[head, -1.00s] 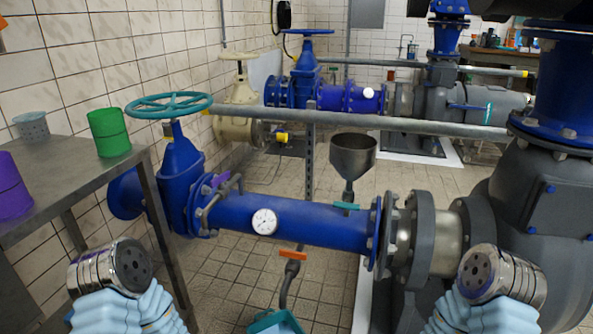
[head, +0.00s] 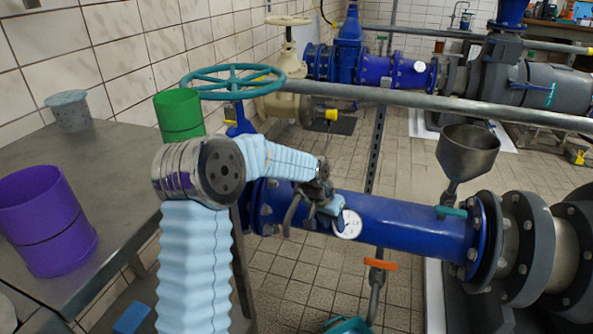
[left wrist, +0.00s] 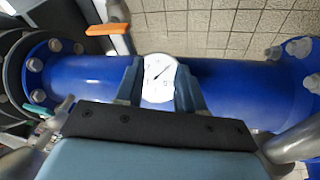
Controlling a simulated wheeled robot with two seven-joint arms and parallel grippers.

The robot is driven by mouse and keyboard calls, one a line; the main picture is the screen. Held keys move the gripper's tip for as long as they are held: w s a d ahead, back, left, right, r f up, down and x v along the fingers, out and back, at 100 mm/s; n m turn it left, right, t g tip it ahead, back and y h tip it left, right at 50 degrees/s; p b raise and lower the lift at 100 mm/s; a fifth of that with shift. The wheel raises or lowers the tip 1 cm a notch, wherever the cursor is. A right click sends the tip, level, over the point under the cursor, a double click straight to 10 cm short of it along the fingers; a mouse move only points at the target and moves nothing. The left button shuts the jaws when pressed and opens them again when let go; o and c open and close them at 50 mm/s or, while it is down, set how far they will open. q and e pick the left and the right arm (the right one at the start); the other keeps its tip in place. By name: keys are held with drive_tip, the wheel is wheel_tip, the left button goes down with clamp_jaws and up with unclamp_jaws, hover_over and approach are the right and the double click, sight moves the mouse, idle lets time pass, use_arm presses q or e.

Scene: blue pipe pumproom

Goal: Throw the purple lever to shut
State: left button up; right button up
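The purple lever, seen on the blue pipe in the earlier head view, is hidden now behind my left arm and gripper. The blue pipe (head: 405,233) runs to the right from the valve under the teal handwheel (head: 231,82). My left gripper (head: 328,203) is over the pipe, close to the round white gauge (head: 348,225). In the left wrist view its two fingers (left wrist: 160,84) stand apart on either side of the gauge (left wrist: 158,72), with nothing seen held. No purple shows in that view. My right gripper is not in view.
A metal table (head: 115,170) at left holds a purple cup (head: 45,220), a green cup (head: 180,116) and a grey cup (head: 70,111). A grey rail (head: 420,101) crosses behind the pipe. An orange lever (head: 381,264) hangs below it, and a funnel (head: 467,151) stands behind.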

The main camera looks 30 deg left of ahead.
use_arm(q)
drive_tip(key=s+a+r+y, duration=0.1)
drive_tip(key=a+r, duration=0.3)
drive_tip(key=r, duration=0.4)
drive_tip(key=s+a+r+t, duration=0.1)
drive_tip(key=a+r, duration=0.3)
drive_tip(key=r, duration=0.4)
drive_tip(key=s+a+r+y, duration=0.1)
drive_tip(key=a+r, duration=0.3)
drive_tip(key=r, duration=0.4)
drive_tip(key=b+x, duration=0.1)
drive_tip(key=x, duration=1.2)
drive_tip(key=shift+d+f+b, duration=0.1)
drive_tip(key=shift+d+b, duration=0.1)
drive_tip(key=shift+b, duration=0.2)
clamp_jaws()
